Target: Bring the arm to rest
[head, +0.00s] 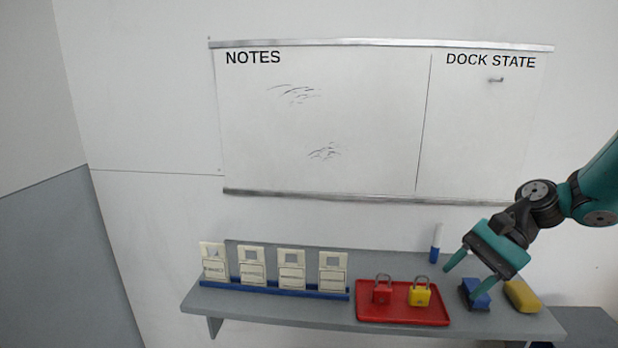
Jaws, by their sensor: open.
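My gripper (461,283) is at the lower right of the head view, at the end of the teal and black arm. Its teal fingers are apart and nothing is between them. They point down and left over the right part of the grey shelf (290,308). One fingertip overlaps a blue and dark block (470,292) in the picture; I cannot tell whether they touch. The other fingertip is beside a white marker with a blue end (436,243), which stands upright at the back of the shelf.
A red tray (400,315) holds a red padlock (382,296) and a yellow padlock (420,296). A yellow block (521,296) lies right of the gripper. Several cream tags (292,270) stand in a blue rack (270,291). A whiteboard (380,120) with scribbles and a small hook hangs above.

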